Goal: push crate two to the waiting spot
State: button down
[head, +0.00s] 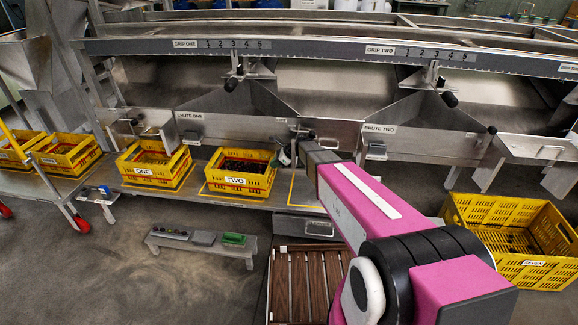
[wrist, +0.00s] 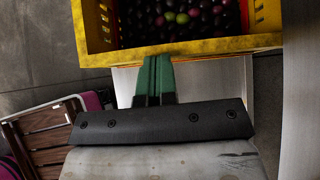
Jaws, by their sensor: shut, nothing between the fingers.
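Crate two (head: 262,186), a yellow crate labelled TWO, stands upright on the low shelf below the chutes, holding dark fruit. In the wrist view crate two (wrist: 215,46) fills the top, with dark, red and green round fruit inside. My gripper (head: 283,158) is at the right side of crate two. In the wrist view my gripper (wrist: 153,62) is shut and empty, its green fingertips against or just short of the crate's wall; I cannot tell which. Yellow lines (head: 292,188) mark the shelf beside the crate; no label shows which is the waiting spot.
Crate one (head: 182,178) stands left of crate two with a gap between. More yellow crates (head: 68,160) are at the far left. Crate seven (head: 475,215) is at the right. A low bench (head: 205,242) with small items and a wooden slatted surface (head: 300,285) stand in front.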

jog(key=a, duration=0.3)
jog(key=shift+w+a, duration=0.35)
jog(key=shift+a, duration=0.05)
jog(key=v, duration=1)
jog(key=s+d+n+h, duration=0.4)
jog(key=s+d+n, duration=0.6)
jog(key=s, duration=0.3)
jog(key=s+d+n+g+h, duration=0.1)
jog(key=s+d+n+h, duration=0.3)
jog(key=s+d+n, duration=0.5)
jog(key=s+d, duration=0.2)
jog(key=s, duration=0.2)
jog(key=shift+n+h, duration=0.4)
jog(key=shift+d+r, duration=0.1)
jog(key=shift+d, duration=0.05)
